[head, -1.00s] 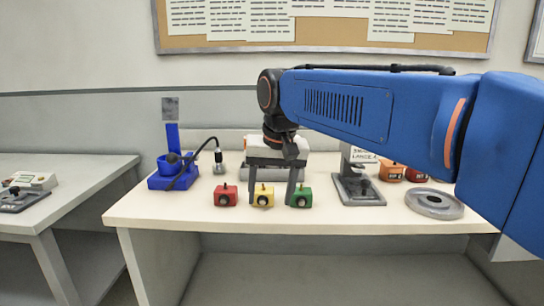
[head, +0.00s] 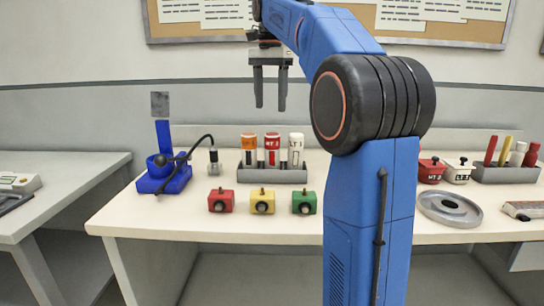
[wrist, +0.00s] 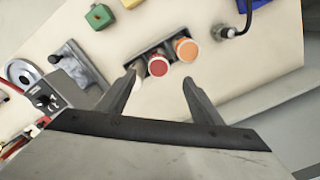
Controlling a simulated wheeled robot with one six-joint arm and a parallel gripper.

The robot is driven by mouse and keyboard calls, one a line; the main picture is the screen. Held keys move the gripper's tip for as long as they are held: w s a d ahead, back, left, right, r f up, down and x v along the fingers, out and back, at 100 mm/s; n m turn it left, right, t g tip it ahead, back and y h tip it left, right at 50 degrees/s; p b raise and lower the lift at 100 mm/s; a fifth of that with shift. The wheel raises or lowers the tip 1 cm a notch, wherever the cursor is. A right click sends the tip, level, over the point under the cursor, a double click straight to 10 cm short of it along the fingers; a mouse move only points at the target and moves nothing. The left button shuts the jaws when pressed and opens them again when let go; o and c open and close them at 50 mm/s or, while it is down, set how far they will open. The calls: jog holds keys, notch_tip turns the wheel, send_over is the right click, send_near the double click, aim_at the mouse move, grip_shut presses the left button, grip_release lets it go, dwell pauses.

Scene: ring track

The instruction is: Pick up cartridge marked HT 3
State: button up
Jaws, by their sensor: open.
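A red cartridge (head: 272,148) with a white label, which seems to read HT 3, stands upright in the middle of a grey rack (head: 273,173) on the bench. An orange cartridge (head: 249,148) is on its left and a white cartridge (head: 296,150) on its right. My gripper (head: 271,106) is open and empty, pointing down above the rack. In the wrist view, the red cap (wrist: 158,66) lies between and slightly beyond my open fingers (wrist: 160,80). The orange cap (wrist: 187,49) is beside it. The left finger partly hides the white cartridge.
Red (head: 221,201), yellow (head: 262,201) and green (head: 304,202) button boxes stand in front of the rack. A blue stand with a cable (head: 165,172) is to its left. A grey ring (head: 449,208) and small boxes lie right. My arm hides part of the bench.

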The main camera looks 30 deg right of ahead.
send_near(272, 153)
jog(key=f, duration=0.2)
jog(key=w+f, duration=0.2)
jog(key=f, duration=0.1)
jog(key=shift+d+f, duration=0.3)
jog(key=shift+d, duration=0.05)
jog(key=shift+d+f, duration=0.15)
jog(key=shift+f, duration=1.2)
jog(key=shift+d+f, duration=0.1)
jog(key=shift+f, duration=1.2)
jog(key=c, duration=1.5)
